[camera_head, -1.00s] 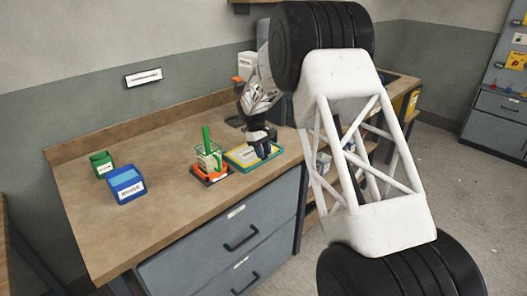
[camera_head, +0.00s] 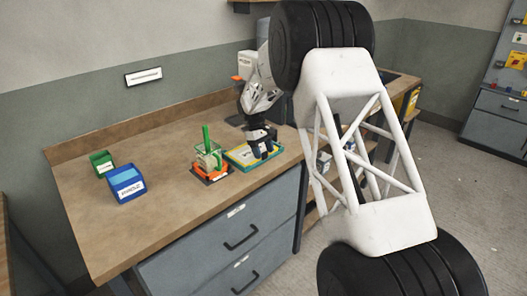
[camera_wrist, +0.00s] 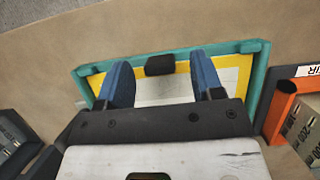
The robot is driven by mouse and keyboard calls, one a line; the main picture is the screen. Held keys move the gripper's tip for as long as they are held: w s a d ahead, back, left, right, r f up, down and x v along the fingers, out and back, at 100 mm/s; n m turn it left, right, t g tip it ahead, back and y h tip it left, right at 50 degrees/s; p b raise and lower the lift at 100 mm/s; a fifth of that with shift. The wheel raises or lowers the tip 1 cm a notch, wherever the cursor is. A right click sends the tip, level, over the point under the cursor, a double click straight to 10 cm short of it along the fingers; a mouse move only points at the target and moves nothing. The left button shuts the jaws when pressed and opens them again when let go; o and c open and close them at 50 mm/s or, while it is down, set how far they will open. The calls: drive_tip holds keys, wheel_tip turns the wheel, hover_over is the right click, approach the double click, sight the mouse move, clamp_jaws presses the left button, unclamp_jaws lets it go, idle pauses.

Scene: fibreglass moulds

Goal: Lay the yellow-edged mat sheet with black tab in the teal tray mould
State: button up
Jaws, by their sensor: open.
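The teal tray mould (camera_head: 272,156) lies flat on the bench, below my gripper. In the wrist view its teal rim (camera_wrist: 258,75) runs along the far edge and the right side. The yellow-edged mat sheet (camera_head: 238,158) lies inside the rim; its yellow border (camera_wrist: 222,64) and pale middle show in the wrist view. Its black tab (camera_wrist: 159,65) stands at the far edge, between my fingers in the picture. My gripper (camera_wrist: 162,82) is open, blue fingers apart, just over the sheet, with nothing between them. The near part of the sheet is hidden by my gripper.
An orange-based holder (camera_head: 212,172) with a green-handled tool stands close left of the mould. A blue bin (camera_head: 127,185) and a green bin (camera_head: 102,163) sit farther left. The bench between them is clear.

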drive_tip(key=shift+r, duration=0.1)
drive_tip(key=v, duration=0.7)
drive_tip(key=shift+r, duration=0.3)
drive_tip(key=shift+w+a, duration=0.1)
idle(0.6)
drive_tip(key=s+d+r+m+t+y, duration=0.1)
drive_tip(key=s+d+r, duration=0.45)
drive_tip(key=s, duration=0.35)
drive_tip(key=s+d+r+m+t, duration=0.1)
drive_tip(key=s+d+r+m, duration=0.1)
drive_tip(key=s+d+r, duration=0.55)
drive_tip(key=s+d+r+m+t+y, duration=0.15)
drive_tip(key=s+r, duration=0.35)
drive_tip(key=s, duration=0.6)
drive_tip(key=s+d+f+m, duration=0.1)
drive_tip(key=s+d, duration=0.1)
drive_tip(key=s, duration=0.9)
drive_tip(key=s+d+f+m+t, duration=0.1)
drive_tip(key=s+d+f+m, duration=0.1)
drive_tip(key=s, duration=0.9)
drive_tip(key=s+d+f+m+t, duration=0.1)
drive_tip(key=s+d, duration=0.3)
drive_tip(key=s, duration=0.7)
drive_tip(key=shift+f+m, duration=0.35)
